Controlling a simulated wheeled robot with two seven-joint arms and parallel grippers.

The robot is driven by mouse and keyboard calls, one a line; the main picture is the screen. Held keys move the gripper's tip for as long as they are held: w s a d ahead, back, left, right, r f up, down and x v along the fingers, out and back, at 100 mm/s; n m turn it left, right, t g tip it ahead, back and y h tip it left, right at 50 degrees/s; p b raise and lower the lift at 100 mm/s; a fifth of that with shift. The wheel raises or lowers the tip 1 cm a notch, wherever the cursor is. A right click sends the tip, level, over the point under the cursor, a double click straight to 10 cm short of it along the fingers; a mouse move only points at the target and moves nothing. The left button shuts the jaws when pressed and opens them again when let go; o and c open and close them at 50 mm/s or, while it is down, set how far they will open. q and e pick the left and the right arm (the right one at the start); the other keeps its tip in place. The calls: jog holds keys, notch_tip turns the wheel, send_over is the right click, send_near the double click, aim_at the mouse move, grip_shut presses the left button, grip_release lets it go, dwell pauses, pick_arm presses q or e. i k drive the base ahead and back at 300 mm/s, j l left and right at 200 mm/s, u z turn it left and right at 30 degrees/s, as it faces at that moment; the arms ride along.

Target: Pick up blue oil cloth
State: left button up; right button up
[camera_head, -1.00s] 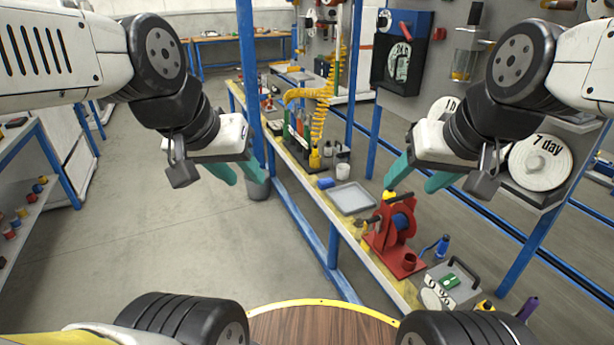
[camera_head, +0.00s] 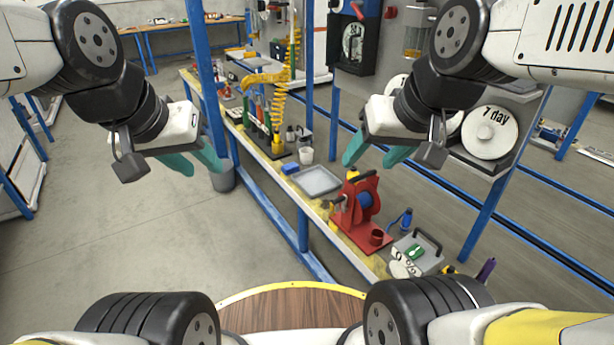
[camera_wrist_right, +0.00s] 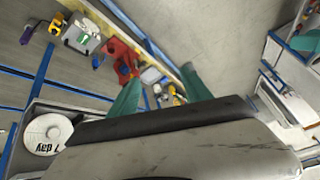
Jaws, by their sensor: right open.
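A small flat blue item (camera_head: 290,168), which looks like the blue oil cloth, lies on the narrow yellow-edged bench beside a grey tray. It is too small to be sure it is cloth. My left gripper (camera_head: 204,168) is open, empty and in the air, left of the blue item in the head view. My right gripper (camera_head: 369,163) is open, empty and in the air, to the right of it. In the right wrist view the two green fingers of my right gripper (camera_wrist_right: 161,74) are spread with nothing between them.
The bench holds the grey tray (camera_head: 317,181), a red reel stand (camera_head: 358,212), a white cup (camera_head: 306,155) and several bottles. A blue post (camera_head: 203,75) rises near my left gripper. The floor at left is clear.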

aim_at(293, 168)
jog(key=i+j+z, duration=0.1)
jog(key=i+j, duration=0.35)
jog(key=i, duration=0.3)
jog(key=i+j+z, duration=0.1)
jog(key=i+j, duration=0.45)
jog(key=i, duration=0.15)
jog(key=i+j+z, duration=0.1)
jog(key=i+j, duration=0.45)
jog(key=i, duration=0.15)
